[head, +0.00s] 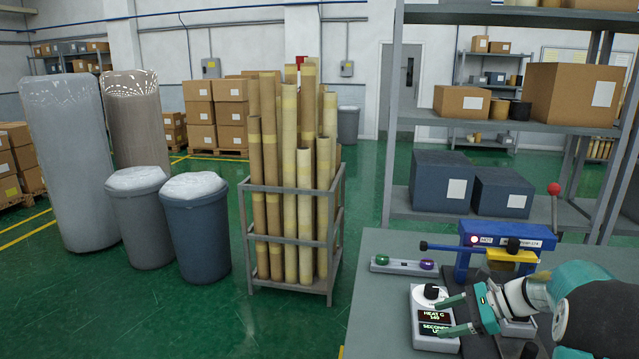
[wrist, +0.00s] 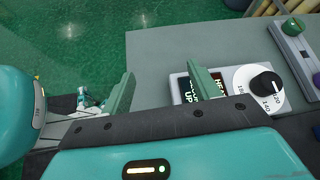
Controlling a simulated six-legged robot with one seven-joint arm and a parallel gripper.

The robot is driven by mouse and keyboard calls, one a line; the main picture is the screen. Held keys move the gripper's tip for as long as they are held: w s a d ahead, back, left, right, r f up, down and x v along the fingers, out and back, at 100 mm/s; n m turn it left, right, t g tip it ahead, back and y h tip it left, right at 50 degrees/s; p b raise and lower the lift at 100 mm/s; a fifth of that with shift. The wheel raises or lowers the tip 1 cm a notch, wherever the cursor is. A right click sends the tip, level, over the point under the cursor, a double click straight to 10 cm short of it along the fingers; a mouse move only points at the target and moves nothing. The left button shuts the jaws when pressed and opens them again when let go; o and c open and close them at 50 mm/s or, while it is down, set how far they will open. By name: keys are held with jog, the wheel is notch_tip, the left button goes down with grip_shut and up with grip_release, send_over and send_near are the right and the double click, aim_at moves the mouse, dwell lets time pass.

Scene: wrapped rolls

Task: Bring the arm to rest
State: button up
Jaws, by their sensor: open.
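My gripper (head: 438,317) is teal and reaches in from the lower right of the head view, over the grey workbench (head: 385,285). Its two green fingers are apart with nothing between them, in front of a white control box (head: 426,345) with a black knob and lit displays, one reading HEAT C. In the wrist view the fingers (wrist: 163,90) stand apart over the bench edge. The control box (wrist: 280,99) is partly hidden behind the right finger there. I cannot tell whether the gripper touches the box.
A blue press (head: 465,262) with a red-knobbed lever stands behind the gripper. A small panel (head: 404,265) with green and purple knobs lies left of it. Shelving (head: 455,123) with boxes rises behind. A crate (head: 242,222) of tubes, bins and wrapped rolls stand left on green floor.

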jog(key=s+a+r+n+g+h, duration=0.2)
jog(key=s+a+r+n+h, duration=0.3)
jog(key=s+a+r+n, duration=0.55)
jog(key=s+a+n+t+h, duration=0.1)
jog(key=s+n+t+h, duration=0.1)
jog(key=s, duration=0.7)
jog(key=s+a+n+t+h, duration=0.2)
jog(key=s+n+h, duration=0.1)
jog(key=s+n, duration=0.4)
jog(key=shift+s+a+h, duration=0.25)
jog(key=shift+s+h, duration=0.15)
jog(key=shift+s, duration=0.7)
